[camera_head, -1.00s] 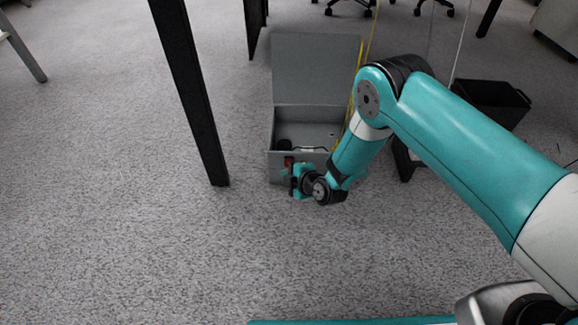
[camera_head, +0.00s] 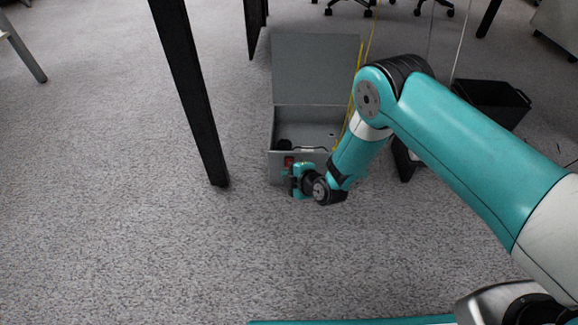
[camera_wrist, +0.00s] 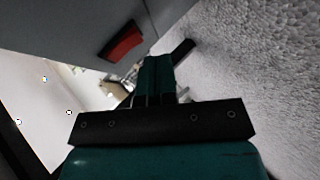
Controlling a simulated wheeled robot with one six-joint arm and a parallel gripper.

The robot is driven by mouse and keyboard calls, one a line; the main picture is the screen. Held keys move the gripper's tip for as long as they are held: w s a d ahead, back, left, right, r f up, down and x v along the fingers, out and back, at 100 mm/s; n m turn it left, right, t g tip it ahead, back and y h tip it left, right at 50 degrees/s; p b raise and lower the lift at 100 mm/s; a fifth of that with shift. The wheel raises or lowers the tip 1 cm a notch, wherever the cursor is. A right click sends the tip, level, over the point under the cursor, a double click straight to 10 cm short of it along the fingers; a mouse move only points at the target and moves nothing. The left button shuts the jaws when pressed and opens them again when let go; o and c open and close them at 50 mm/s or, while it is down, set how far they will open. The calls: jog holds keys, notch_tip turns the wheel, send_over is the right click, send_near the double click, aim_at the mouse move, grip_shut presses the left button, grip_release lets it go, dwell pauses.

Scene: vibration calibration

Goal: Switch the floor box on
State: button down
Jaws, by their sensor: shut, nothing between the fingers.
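The grey floor box (camera_head: 316,68) stands on the carpet with its lid raised. A red switch (camera_head: 289,161) sits on its front wall, near the left end. In the wrist view the red rocker switch (camera_wrist: 122,42) shows on the grey wall, above and left of my fingers. My gripper (camera_head: 287,178) is at the box's front, just below the switch. It also shows in the wrist view (camera_wrist: 156,62), with the fingers together and nothing between them. I cannot tell whether the fingertips touch the box, or whether the switch is on.
A black table leg (camera_head: 192,100) stands left of the box. A black bin (camera_head: 490,100) is at the right, behind my arm. Yellow cables (camera_head: 356,85) run up beside the box. The carpet in front and to the left is clear.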

dwell(0.4)
jog(key=shift+w, duration=0.4)
jog(key=shift+w+f+b, duration=0.1)
jog(key=shift+w+b, duration=0.2)
jog(key=shift+b, duration=0.05)
dwell(0.3)
dwell(0.4)
jog(key=shift+s+p, duration=0.6)
jog(key=shift+s, duration=0.15)
jog(key=s+p, duration=0.2)
jog(key=s, duration=0.1)
jog(key=s+p, duration=0.1)
jog(key=s, duration=0.1)
jog(key=shift+a+r, duration=0.1)
jog(key=shift+r, duration=0.25)
